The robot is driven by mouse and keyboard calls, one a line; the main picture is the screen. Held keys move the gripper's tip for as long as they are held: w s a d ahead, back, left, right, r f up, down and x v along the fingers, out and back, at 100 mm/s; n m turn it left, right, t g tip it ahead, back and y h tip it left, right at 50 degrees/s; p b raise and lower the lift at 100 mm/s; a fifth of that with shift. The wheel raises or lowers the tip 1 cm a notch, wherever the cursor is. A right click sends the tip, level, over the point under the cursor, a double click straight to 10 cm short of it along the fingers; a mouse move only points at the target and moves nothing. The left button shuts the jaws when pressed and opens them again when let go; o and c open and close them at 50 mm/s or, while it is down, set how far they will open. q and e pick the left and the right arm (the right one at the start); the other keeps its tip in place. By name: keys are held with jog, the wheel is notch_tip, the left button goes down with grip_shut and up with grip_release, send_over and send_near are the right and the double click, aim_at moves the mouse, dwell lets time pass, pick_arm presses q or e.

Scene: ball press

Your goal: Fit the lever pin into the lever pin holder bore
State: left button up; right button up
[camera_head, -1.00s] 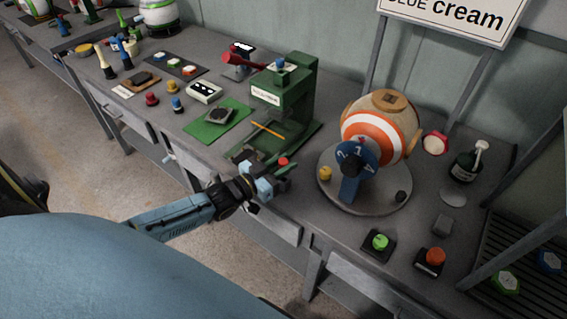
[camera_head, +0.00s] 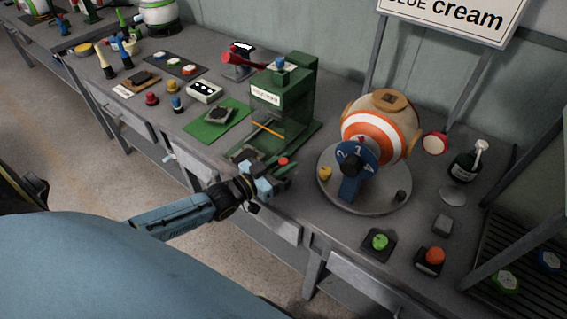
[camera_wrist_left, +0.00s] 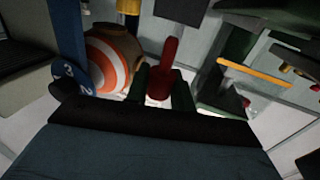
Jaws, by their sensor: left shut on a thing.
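My left gripper (camera_head: 277,176) is at the front edge of the bench, just in front of the green press (camera_head: 288,100). It is shut on a small red pin, whose red tip (camera_head: 283,161) shows above the fingers. In the left wrist view the red pin (camera_wrist_left: 163,68) stands out between the dark fingers, its rounded end free. The pin is apart from the press. I cannot make out the holder bore. My right gripper is not in view.
An orange rod (camera_head: 267,129) crosses the press's open front; it also shows in the left wrist view (camera_wrist_left: 255,73). A round stand with an orange-and-white striped ball (camera_head: 378,135) is to the right. A green mat (camera_head: 217,124) lies left of the press.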

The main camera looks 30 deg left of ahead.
pick_arm(q)
jog(key=shift+f+b, duration=1.9)
jog(key=shift+f, duration=0.4)
jog(key=o, duration=1.1)
jog(key=shift+c, duration=0.2)
jog(key=p+v, duration=0.1)
jog(key=v, duration=1.2)
jog(key=shift+s+a, duration=0.1)
jog(key=shift+s, duration=0.05)
